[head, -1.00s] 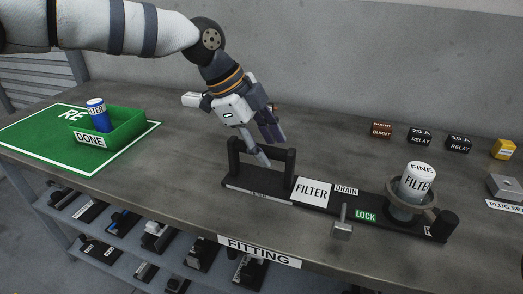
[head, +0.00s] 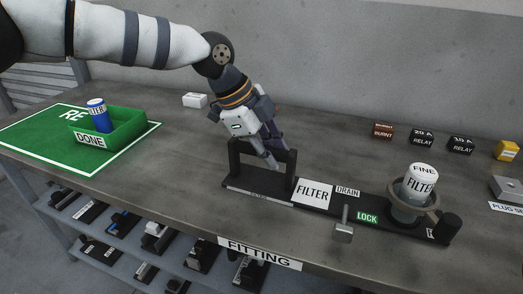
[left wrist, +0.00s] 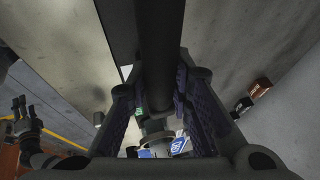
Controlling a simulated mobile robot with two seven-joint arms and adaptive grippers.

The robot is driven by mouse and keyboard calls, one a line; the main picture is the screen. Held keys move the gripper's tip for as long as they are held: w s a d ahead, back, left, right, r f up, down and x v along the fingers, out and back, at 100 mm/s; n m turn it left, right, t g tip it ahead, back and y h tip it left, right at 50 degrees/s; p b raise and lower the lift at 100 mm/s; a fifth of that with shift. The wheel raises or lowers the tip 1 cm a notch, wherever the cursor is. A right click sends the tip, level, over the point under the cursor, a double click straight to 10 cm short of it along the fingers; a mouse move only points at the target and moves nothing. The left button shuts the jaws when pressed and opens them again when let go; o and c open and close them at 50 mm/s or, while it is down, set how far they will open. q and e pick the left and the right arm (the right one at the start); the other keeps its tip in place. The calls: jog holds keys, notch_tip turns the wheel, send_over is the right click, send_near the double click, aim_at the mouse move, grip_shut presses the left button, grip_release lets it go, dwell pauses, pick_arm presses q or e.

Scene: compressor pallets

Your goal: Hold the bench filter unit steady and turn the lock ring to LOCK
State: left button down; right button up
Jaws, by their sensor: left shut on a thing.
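The bench filter unit (head: 330,207) is a long black base on the bench with a FILTER plate. A black bar handle (head: 235,160) stands at its left end. A white FINE FILTER cartridge (head: 421,180) stands upright at the right end inside the grey-brown lock ring (head: 432,210). A green LOCK label (head: 367,217) lies left of the ring. My left gripper (head: 272,158) is shut on the bar handle, which runs between its fingers in the left wrist view (left wrist: 156,60). My right gripper (left wrist: 22,112) shows only at the left of the left wrist view, open and away from the unit.
A DRAIN label (head: 347,191) and a small metal lever (head: 343,230) sit mid-unit. A green DONE bin (head: 125,127) holding a blue filter stands at left. Relays (head: 420,138) and a yellow part (head: 507,150) line the back right. A white box (head: 195,100) lies behind my left gripper.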

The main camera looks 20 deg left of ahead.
jog(key=shift+w+r, duration=0.1)
dwell(0.4)
jog(key=shift+w+r+p, duration=0.4)
jog(key=shift+s, duration=0.1)
dwell(0.9)
jog(key=shift+c, duration=0.3)
